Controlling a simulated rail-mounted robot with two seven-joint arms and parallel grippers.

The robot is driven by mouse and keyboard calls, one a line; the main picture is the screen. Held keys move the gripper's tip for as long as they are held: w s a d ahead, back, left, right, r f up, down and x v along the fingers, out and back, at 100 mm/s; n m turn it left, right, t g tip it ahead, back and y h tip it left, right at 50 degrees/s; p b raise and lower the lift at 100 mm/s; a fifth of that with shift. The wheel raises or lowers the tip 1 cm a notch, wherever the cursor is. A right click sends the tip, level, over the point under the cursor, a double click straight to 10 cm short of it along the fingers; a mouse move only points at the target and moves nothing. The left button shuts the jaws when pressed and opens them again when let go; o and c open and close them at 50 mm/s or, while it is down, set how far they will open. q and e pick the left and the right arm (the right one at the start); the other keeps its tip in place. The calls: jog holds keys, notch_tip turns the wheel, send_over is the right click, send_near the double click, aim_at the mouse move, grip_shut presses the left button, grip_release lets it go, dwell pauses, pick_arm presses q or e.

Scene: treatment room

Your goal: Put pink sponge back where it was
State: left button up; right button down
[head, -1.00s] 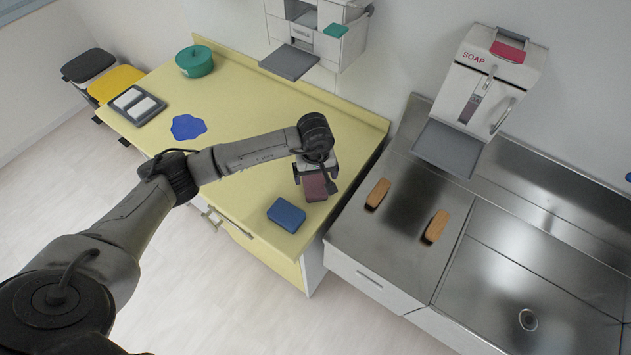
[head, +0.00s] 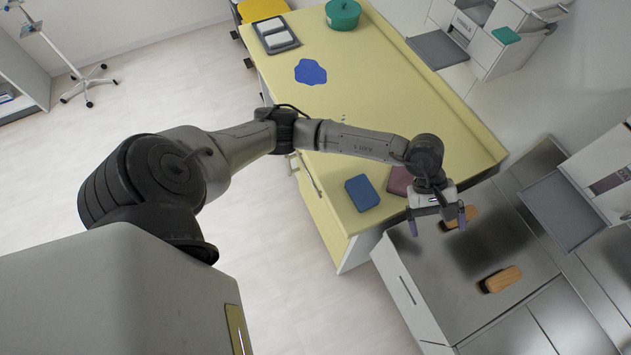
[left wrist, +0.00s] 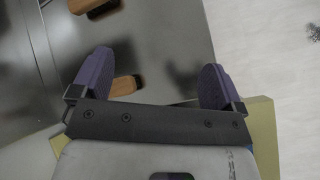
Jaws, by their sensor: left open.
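The pink sponge (head: 399,181), a dark dull pink block, lies on the yellow countertop near its front right corner, right of a blue sponge (head: 362,193). Part of it is hidden behind my left wrist in the head view. My left gripper (head: 437,222) is open and empty, beside the pink sponge and over the near left edge of the steel counter. In the left wrist view its two purple-padded fingers (left wrist: 156,78) are wide apart with nothing between them. The pink sponge does not show there. My right gripper is not in view.
Two orange-brown brushes (head: 500,279) lie on the steel counter (head: 440,290); one is close to my left gripper. A blue patch (head: 310,72), a green round container (head: 342,14) and a grey tray (head: 276,35) are farther back on the yellow countertop (head: 375,95). Dispensers hang on the wall.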

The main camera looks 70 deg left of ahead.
pick_arm(q)
jog(key=s+d+r+n+t+h, duration=0.1)
jog(key=d+r+n+t+h, duration=0.15)
jog(key=r+n+t, duration=0.65)
jog(key=s+d+r+n+t+h, duration=0.15)
jog(key=n+t+h, duration=0.35)
jog(key=n, duration=0.9)
jog(key=s+a+f+n+g+y, duration=0.1)
jog(key=s+a+f+n+y, duration=0.1)
jog(key=a+f+n+y, duration=0.5)
jog(key=s+a+f+n+y, duration=0.1)
jog(key=s+f+n+y, duration=0.3)
jog(key=n, duration=0.7)
jog(key=s+a+f+n+g+y, duration=0.1)
jog(key=a+f+n+y, duration=0.15)
jog(key=n+y, duration=0.55)
jog(key=s+f+n+g+h, duration=0.1)
jog(key=s+f+n+g, duration=0.2)
jog(key=s, duration=0.5)
jog(key=s+f+n+g+h, duration=0.1)
jog(key=s+f+n+g, duration=0.3)
jog(key=s, duration=0.5)
jog(key=shift+f+n+g+h, duration=0.3)
jog(key=shift+n+g, duration=0.3)
jog(key=shift+g, duration=0.6)
